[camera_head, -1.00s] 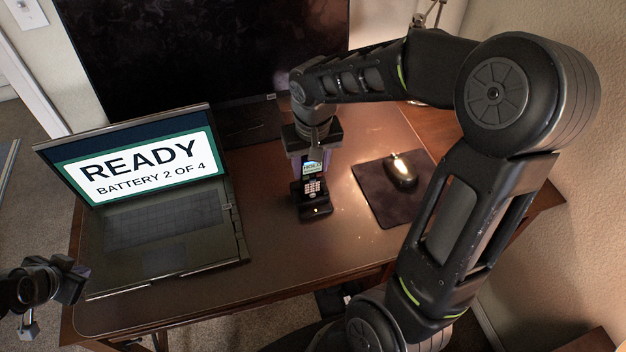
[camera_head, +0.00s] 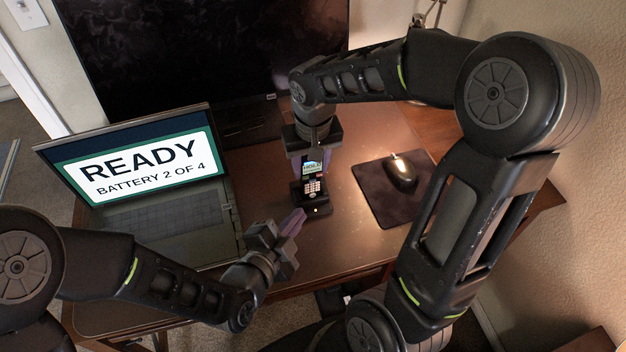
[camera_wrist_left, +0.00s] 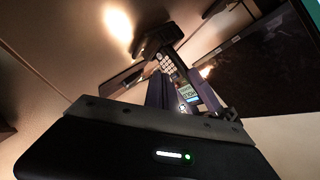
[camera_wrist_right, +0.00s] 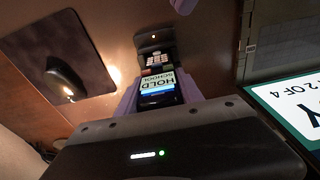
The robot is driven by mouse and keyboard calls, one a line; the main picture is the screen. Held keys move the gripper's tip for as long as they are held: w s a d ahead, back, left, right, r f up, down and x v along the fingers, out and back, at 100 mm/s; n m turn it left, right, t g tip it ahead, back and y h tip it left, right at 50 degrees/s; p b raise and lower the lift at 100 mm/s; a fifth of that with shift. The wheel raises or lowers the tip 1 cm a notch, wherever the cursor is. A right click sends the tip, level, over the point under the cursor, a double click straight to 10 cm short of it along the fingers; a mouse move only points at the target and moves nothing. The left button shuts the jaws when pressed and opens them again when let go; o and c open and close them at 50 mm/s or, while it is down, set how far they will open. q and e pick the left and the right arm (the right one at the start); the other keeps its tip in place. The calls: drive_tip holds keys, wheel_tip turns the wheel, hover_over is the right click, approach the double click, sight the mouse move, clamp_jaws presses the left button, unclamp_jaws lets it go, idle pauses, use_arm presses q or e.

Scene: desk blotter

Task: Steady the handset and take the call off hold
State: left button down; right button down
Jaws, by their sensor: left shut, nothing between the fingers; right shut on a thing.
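The dark handset (camera_head: 312,186) stands on a small black base (camera_head: 316,209) on the desk. Its screen and keypad face the front edge, and in the right wrist view its lit screen (camera_wrist_right: 157,84) reads HOLD and SCHOOL. My right gripper (camera_head: 309,166) comes from behind and is shut on the handset's upper part, one purple finger at each side. My left gripper (camera_head: 297,217) is shut and empty, in front and to the left of the base, apart from the handset. The left wrist view also shows the handset's keypad (camera_wrist_left: 167,64).
An open laptop (camera_head: 160,215) reading READY, BATTERY 2 OF 4, stands at the left. A mouse (camera_head: 402,172) lies on a dark pad (camera_head: 385,206) at the right. A large dark monitor (camera_head: 200,55) stands behind. Bare desk lies between the base and the pad.

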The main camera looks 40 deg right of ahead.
sight(313, 181)
use_arm(q)
drive_tip(key=s+d+m+h, duration=0.1)
drive_tip(key=s+d, duration=0.2)
drive_tip(key=s, duration=0.3)
drive_tip(key=shift+s+r+m, duration=0.3)
drive_tip(key=shift+s+r, duration=0.05)
drive_tip(key=shift+r, duration=0.1)
drive_tip(key=shift+w+d, duration=0.1)
drive_tip(key=w+d, duration=0.3)
drive_tip(key=w, duration=0.5)
drive_tip(key=shift+w, duration=0.2)
idle(1.6)
drive_tip(key=shift+w, duration=0.3)
drive_tip(key=shift+w+d, duration=0.2)
drive_tip(key=shift+w, duration=0.15)
idle(0.6)
idle(0.3)
drive_tip(key=shift+s+a, duration=0.3)
drive_tip(key=shift+s, duration=0.45)
